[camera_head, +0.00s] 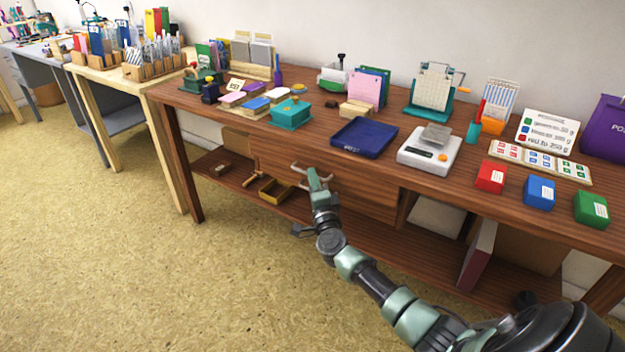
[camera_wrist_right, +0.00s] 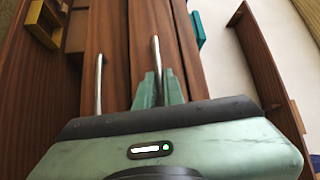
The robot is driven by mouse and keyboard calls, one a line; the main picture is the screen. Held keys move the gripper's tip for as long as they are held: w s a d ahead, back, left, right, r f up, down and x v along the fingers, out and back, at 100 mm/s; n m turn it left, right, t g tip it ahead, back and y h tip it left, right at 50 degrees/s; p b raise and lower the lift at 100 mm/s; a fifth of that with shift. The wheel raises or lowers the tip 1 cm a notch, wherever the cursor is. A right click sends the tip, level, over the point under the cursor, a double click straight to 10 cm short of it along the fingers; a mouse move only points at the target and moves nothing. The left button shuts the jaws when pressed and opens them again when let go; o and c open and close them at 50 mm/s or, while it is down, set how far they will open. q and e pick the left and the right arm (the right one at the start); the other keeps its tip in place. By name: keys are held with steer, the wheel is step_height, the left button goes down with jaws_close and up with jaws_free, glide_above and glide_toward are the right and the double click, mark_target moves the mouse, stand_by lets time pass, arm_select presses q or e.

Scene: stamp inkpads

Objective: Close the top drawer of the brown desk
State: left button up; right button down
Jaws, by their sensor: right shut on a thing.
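The brown desk (camera_head: 350,110) stands along the wall in the head view. Its drawer fronts (camera_head: 365,198) sit under the tabletop, behind my right gripper (camera_head: 318,180). In the right wrist view, two metal bar handles show on wooden fronts. My right gripper (camera_wrist_right: 158,88) is shut on the handle (camera_wrist_right: 155,50) of the top drawer (camera_wrist_right: 141,30), the one nearer the tabletop. The lower handle (camera_wrist_right: 98,78) is free beside it. How far the drawer stands out is hard to tell. My left gripper is out of view.
On the desktop are a blue tray (camera_head: 364,137), a white scale (camera_head: 430,148), a teal box (camera_head: 291,113) and red, blue and green boxes (camera_head: 541,193). A low shelf holds a yellow box (camera_head: 276,190). The floor in front is clear.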

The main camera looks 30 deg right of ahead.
mark_target(320, 171)
steer(key=d, duration=0.1)
steer(key=w+d, duration=0.1)
steer(key=d+b, duration=0.1)
steer(key=shift+w+d+f, duration=0.1)
steer(key=shift+w+d, duration=0.15)
steer(key=shift+r, duration=0.2)
steer(key=c, duration=1.5)
jaws_free()
steer(key=shift+d+f, duration=0.1)
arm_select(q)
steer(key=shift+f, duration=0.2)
